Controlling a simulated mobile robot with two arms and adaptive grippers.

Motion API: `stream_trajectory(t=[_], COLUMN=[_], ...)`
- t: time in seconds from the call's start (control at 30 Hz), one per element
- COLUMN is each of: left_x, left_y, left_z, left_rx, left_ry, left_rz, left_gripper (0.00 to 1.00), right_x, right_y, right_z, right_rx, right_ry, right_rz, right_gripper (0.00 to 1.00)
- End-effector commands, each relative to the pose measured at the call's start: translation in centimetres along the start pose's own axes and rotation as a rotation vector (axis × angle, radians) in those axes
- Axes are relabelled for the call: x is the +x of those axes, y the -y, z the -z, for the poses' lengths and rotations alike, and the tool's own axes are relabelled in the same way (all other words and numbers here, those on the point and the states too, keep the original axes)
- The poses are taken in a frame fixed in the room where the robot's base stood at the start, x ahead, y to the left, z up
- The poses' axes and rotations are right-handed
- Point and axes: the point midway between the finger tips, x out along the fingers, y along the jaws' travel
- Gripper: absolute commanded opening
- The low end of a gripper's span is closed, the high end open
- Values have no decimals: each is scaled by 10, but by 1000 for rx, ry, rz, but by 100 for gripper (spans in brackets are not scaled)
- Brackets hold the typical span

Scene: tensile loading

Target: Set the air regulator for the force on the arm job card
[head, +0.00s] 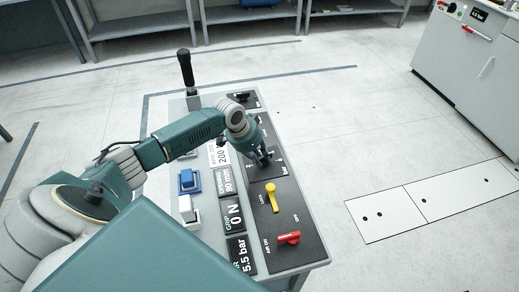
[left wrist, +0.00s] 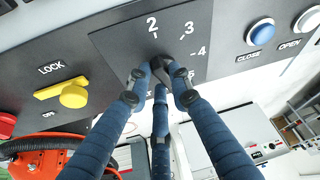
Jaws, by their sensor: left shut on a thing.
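My left gripper (head: 264,158) reaches over the console (head: 312,254) from the left. In the left wrist view its blue fingers (left wrist: 160,75) are shut on a black knob (left wrist: 158,64), largely hidden between them. The knob stands on a dark dial plate (left wrist: 115,42) marked 2, 3, 4 and 5; its pointer direction is unclear. A white card (head: 219,153) on the console shows 200; its small print is unreadable. Displays beside it read 90 mm (head: 227,181), grip 0 N (head: 234,214) and 5.5 bar (head: 241,255). My right gripper is not in view.
A yellow lock lever (head: 271,197) and a red handle (head: 288,238) sit nearer on the panel. Blue close (left wrist: 261,32) and white open (left wrist: 306,20) buttons lie beyond the dial. A white cabinet (head: 462,60) stands at right; the floor between is clear.

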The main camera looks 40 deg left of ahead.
Motion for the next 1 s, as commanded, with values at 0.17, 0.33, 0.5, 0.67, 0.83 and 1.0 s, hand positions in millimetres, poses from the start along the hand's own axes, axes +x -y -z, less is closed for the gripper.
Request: stream_trajectory(t=[0.17, 0.33, 0.5, 0.67, 0.83, 1.0], left_x=[-8, -6, -3, -1, 1, 3], left_y=[-6, -10, -12, -14, -15, -15], left_z=[5, 6, 8, 9, 11, 12], left_rx=[-155, -305, -453, -582, -694, -777], left_ry=[1, 1, 1, 1, 0, 1], left_rz=[60, 121, 183, 237, 283, 319], left_gripper=[0, 0, 0, 0, 0, 0], right_x=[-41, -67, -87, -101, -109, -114], right_y=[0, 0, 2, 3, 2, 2], right_z=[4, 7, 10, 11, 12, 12], right_rx=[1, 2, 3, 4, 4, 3], right_ry=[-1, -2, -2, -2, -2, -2], right_rz=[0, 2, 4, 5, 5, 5], right_gripper=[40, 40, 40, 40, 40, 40])
